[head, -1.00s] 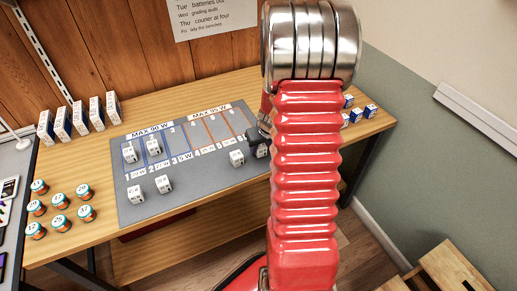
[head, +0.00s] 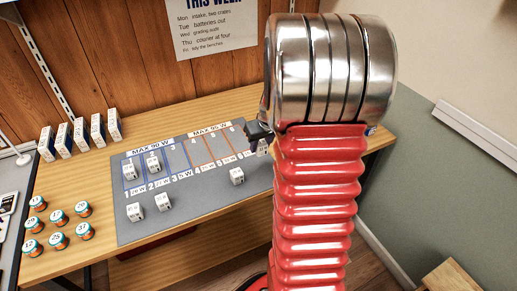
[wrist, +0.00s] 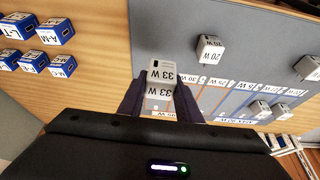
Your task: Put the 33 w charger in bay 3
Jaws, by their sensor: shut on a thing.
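My gripper (wrist: 160,98) is shut on the white 33 W charger (wrist: 161,73), held between the fingertips over the right part of the grey mat. In the head view the charger (head: 262,147) shows only partly beside my gripper (head: 258,132), against my arm. It looks raised off the mat, but the gap is hard to judge. White chargers stand in bay 1 (head: 130,171) and bay 2 (head: 154,165).
The 20 W charger (wrist: 209,51) stands on the mat (head: 215,199) near my gripper. Two more chargers (head: 135,212) stand at the mat's front left. Several boxes (head: 80,134) stand behind, several jars (head: 58,241) at left. Blue-white boxes (wrist: 60,30) lie beyond the mat.

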